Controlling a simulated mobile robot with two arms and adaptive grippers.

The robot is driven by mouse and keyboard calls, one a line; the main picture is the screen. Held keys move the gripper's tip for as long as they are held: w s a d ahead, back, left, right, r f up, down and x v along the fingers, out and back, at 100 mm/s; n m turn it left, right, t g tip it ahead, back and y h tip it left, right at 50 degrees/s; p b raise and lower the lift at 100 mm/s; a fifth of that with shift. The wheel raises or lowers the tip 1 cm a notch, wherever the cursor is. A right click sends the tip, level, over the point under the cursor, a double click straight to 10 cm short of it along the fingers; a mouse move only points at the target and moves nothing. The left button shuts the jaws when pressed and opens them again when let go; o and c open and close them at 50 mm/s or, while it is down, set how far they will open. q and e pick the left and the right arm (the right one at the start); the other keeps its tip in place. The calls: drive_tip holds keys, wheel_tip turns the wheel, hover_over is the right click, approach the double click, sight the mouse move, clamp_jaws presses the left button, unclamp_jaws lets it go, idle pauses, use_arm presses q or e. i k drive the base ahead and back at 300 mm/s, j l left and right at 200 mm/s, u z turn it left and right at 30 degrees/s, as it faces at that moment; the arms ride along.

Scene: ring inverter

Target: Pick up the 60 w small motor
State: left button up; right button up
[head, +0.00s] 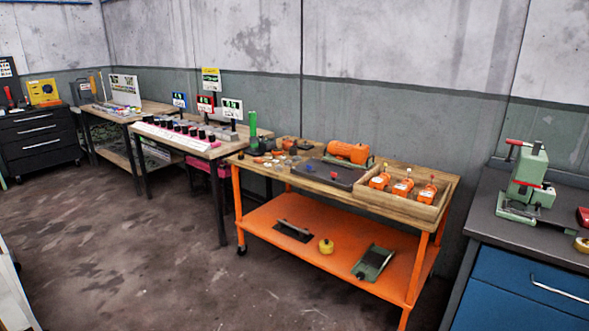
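A large orange motor (348,152) lies at the back of the wooden top of an orange workbench. Several smaller orange motors sit in a shallow wooden tray (415,208) at the bench's right end: a left one (380,181), a middle one (402,187) and a right one (427,193). They carry small pale labels, too small to read, so I cannot tell which is the 60 W one. Neither of my grippers is in view.
A black mat (330,174) and small parts lie on the orange bench (258,220). Its lower shelf holds a yellow roll (326,246) and a green tool (374,262). A blue cabinet (520,285) with a green press (527,185) stands right. The floor in front is clear.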

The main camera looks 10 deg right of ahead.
sight(426, 196)
drive_tip(key=i+l+z, duration=0.25)
drive_tip(key=i+z, duration=0.15)
drive_tip(key=i, duration=0.25)
drive_tip(key=i+z, duration=0.4)
drive_tip(key=i, duration=0.25)
drive_tip(key=i+z, duration=0.25)
drive_tip(key=i, duration=0.3)
drive_tip(key=i+j+z, duration=0.2)
drive_tip(key=i, duration=0.35)
drive_tip(key=i+j+z, duration=0.1)
drive_tip(key=i+z, duration=0.15)
drive_tip(key=i, duration=0.3)
drive_tip(key=i+j+z, duration=0.2)
drive_tip(key=i, duration=0.3)
drive_tip(key=j, duration=0.1)
